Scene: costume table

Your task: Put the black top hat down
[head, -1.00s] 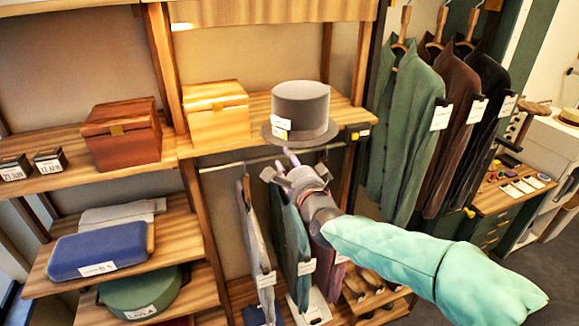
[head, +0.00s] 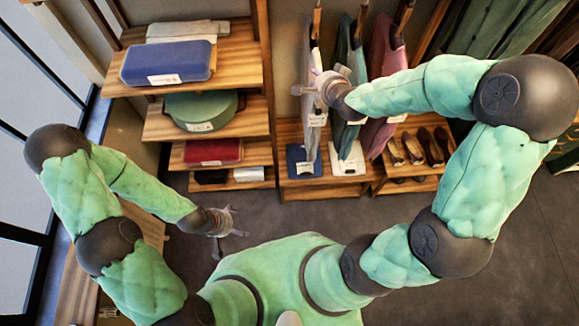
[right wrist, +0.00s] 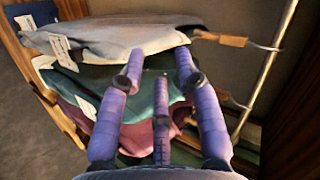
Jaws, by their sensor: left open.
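The black top hat is in neither view now. My right gripper (head: 312,86) is in front of the hanging garments in the head view. In the right wrist view its three purple fingers (right wrist: 160,68) are spread, with nothing held between them. My left gripper (head: 224,222) is low at the left of my body, open and empty, above the floor.
Grey (right wrist: 110,42), green (head: 347,65) and maroon (head: 385,55) garments hang close to my right gripper. A metal rail (right wrist: 270,68) runs beside them. Shelves at the left hold a blue case (head: 167,62) and a green round box (head: 200,108). The floor (head: 440,285) at the lower right is clear.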

